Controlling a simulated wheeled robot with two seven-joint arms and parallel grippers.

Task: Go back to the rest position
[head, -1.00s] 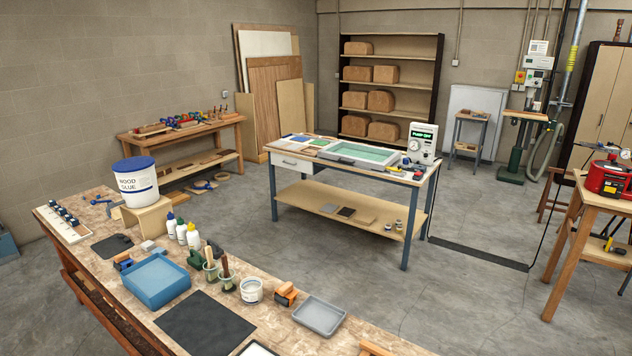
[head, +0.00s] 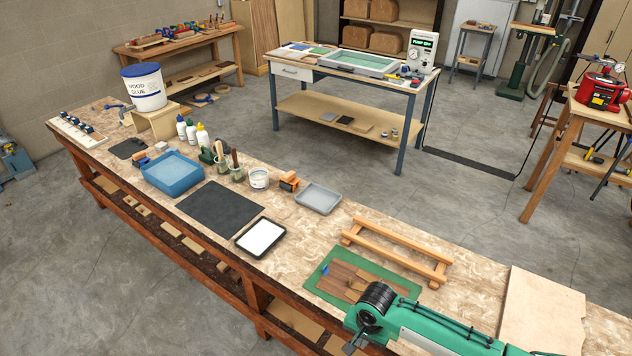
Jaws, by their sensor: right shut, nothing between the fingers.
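My right arm, green with a black wrist joint, reaches in from the lower right over the front of the long workbench (head: 470,300). My right gripper (head: 353,345) is partly visible at the bottom edge, beyond the wrist joint, shut and empty. It is at the near edge of a green mat (head: 318,284) that carries brown wood veneer sheets (head: 345,283). The arm hides part of the mat. My left gripper is not in view.
A wooden rack (head: 395,247) lies behind the mat, and a pale board (head: 542,312) lies to the right. A white-screened tablet (head: 261,238), grey tray (head: 318,198), black mat (head: 220,208) and blue tub (head: 172,171) stand leftward. Open floor (head: 480,215) separates this bench from the vacuum-press table (head: 350,75).

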